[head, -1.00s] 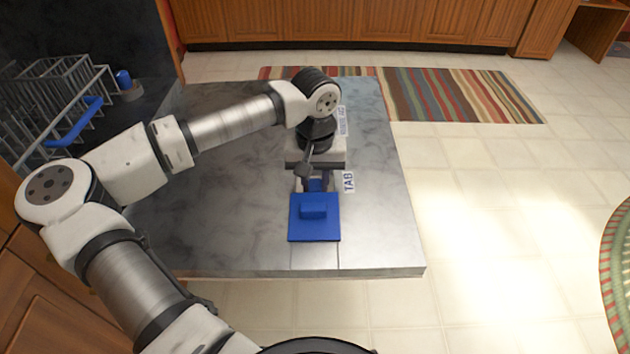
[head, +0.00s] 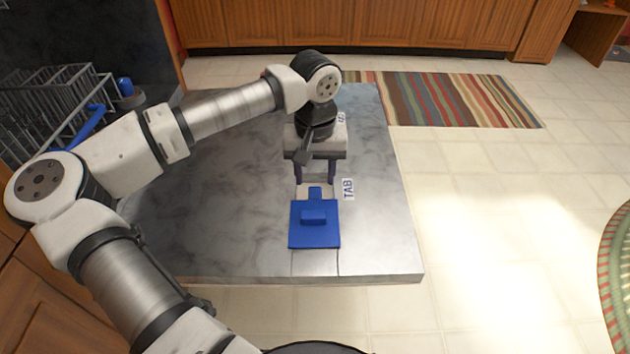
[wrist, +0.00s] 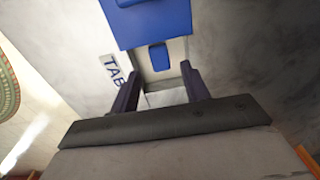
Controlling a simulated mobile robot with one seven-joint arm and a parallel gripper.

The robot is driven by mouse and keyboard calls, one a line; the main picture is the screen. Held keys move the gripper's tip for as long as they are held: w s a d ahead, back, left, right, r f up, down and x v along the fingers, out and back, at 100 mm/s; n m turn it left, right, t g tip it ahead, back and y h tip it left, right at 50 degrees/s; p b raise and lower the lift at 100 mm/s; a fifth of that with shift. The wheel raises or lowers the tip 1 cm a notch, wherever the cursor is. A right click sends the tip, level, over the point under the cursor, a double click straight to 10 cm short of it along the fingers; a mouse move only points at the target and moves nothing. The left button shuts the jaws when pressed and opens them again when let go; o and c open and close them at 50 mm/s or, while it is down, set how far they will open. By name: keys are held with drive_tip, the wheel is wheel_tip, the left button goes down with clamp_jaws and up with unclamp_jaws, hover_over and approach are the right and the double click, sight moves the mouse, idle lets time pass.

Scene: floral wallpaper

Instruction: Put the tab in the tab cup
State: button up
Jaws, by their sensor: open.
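A small blue tab-like piece (head: 315,193) lies beside the far edge of a blue square plate (head: 300,236) with a raised block on it. A white label reading TAB (head: 348,189) is to the right of the small piece. I cannot tell for sure which blue part is the tab and which is its cup. My gripper (head: 315,181) points down just behind the small piece, open and empty. In the wrist view the small piece (wrist: 158,57) shows just beyond the open fingertips (wrist: 160,72), with the plate (wrist: 150,25) past it.
The grey marbled surface (head: 220,220) is mostly clear around the blue parts. A second label (head: 341,118) is partly hidden by my arm. A wire rack (head: 55,105) and a blue-topped object (head: 125,87) stand at the left. A striped rug (head: 450,100) lies on the floor beyond.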

sight(315, 192)
wheel_tip(315, 192, up, 8)
drive_tip(key=p, duration=0.1)
drive_tip(key=shift+f, duration=0.25)
idle(1.0)
